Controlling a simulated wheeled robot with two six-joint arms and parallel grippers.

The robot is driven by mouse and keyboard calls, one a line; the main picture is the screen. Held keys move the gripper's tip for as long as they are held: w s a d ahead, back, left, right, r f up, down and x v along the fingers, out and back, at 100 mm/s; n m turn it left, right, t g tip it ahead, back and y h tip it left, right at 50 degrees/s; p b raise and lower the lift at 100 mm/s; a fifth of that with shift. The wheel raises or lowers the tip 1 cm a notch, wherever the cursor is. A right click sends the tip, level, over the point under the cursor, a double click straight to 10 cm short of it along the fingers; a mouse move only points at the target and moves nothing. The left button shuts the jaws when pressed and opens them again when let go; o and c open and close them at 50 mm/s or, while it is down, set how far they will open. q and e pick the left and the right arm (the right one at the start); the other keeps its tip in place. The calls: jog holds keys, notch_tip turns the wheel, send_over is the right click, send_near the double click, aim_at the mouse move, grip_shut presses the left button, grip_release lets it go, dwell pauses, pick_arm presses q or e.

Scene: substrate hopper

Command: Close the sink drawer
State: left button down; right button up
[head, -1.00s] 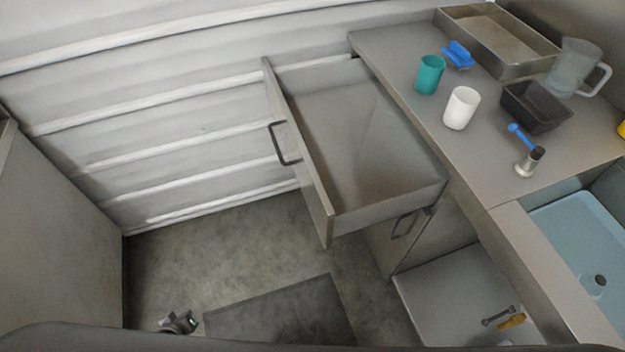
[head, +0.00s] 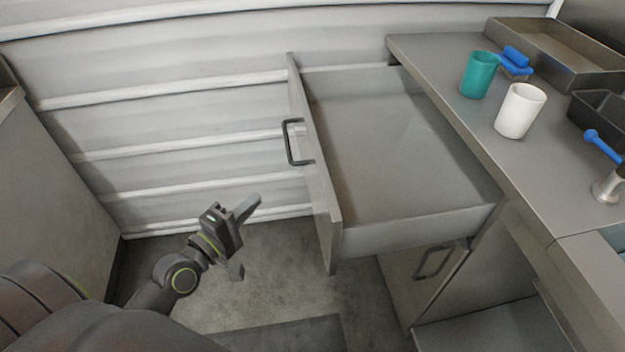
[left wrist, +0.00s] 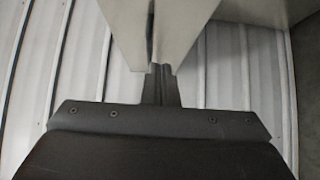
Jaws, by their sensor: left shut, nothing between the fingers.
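The drawer (head: 400,145) is grey, empty and pulled far out from under the counter, with its front panel (head: 316,190) facing left. A dark bar handle (head: 292,142) sits on that panel. My left gripper (head: 254,202) is shut and empty, to the left of the drawer front and lower than the handle in the head view, apart from it. In the left wrist view the shut fingers (left wrist: 161,84) point toward grey panels (left wrist: 184,25), seemingly the drawer; the exact gap cannot be told. My right gripper is not in view.
The counter (head: 455,85) holds a teal cup (head: 479,75), a white cup (head: 520,111), a blue brush (head: 515,62), a metal tray (head: 560,55) and a black bin. A lower cabinet door with a handle (head: 433,262) is under the drawer. Floor left of the drawer is clear.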

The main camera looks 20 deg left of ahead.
pick_arm(q)
jog(key=p, duration=0.1)
send_near(307, 165)
jog(key=w+a, duration=0.2)
jog(key=w, duration=0.1)
jog(key=d, duration=0.1)
jog(key=w, duration=0.1)
jog(key=d, duration=0.1)
jog(key=shift+w+d+r, duration=0.25)
jog(key=shift+w+d, duration=0.35)
jog(key=shift+d, duration=0.15)
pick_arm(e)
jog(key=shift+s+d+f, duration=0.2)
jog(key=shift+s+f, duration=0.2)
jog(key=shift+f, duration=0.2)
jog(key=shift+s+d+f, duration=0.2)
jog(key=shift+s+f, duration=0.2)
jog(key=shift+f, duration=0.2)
